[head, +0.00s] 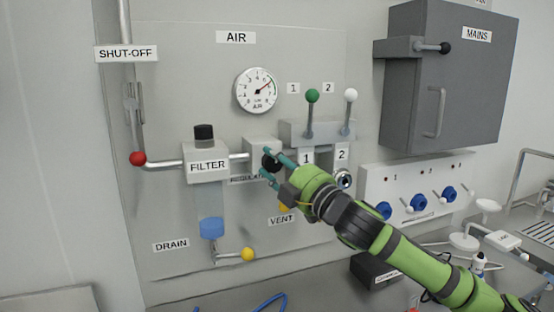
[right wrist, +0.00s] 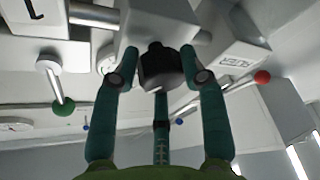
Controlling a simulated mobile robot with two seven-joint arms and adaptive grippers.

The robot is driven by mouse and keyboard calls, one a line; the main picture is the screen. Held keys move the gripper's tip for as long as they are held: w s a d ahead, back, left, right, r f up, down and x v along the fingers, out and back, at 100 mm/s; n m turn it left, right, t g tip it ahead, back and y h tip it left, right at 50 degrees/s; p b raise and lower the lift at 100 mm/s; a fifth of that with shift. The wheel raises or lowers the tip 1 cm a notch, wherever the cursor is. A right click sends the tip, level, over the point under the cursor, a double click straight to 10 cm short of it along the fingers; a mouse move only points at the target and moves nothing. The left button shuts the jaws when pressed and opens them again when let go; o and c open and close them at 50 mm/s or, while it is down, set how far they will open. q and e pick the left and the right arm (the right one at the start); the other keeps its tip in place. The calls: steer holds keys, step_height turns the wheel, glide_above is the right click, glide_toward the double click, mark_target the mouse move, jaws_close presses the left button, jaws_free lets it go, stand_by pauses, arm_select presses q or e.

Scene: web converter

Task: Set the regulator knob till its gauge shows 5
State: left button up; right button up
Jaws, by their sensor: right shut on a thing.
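The black regulator knob (head: 269,163) sits on the front of the grey regulator block (head: 261,146), under the AIR gauge. My right gripper (head: 267,162) has its teal fingers around the knob. In the right wrist view the knob (right wrist: 160,69) lies between the two fingertips (right wrist: 159,68), and the gripper is shut on it. The round white AIR gauge (head: 257,91) has a needle pointing up and to the right; its numbers are too small to read surely. The REGULATOR label (head: 248,181) is partly hidden by the gripper. My left gripper is not in view.
Left of the regulator are the filter (head: 206,162) and the red shut-off ball (head: 138,158). A yellow drain ball (head: 247,254) is below. Green (head: 312,96) and white (head: 351,95) lever balls stand above my right arm. A grey MAINS box (head: 443,85) is at right.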

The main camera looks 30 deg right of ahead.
steer(key=shift+a+n, duration=0.15)
steer(key=shift+n, duration=0.15)
steer(key=o, duration=0.9)
steer(key=shift+o, duration=0.9)
steer(key=shift+a, duration=0.2)
steer(key=shift+s+d+f, duration=0.2)
steer(key=shift+s+d, duration=0.05)
steer(key=shift+s, duration=0.1)
steer(key=a+v, duration=0.1)
steer(key=v, duration=1)
steer(key=shift+s+d+r, duration=0.2)
steer(key=shift+d, duration=0.2)
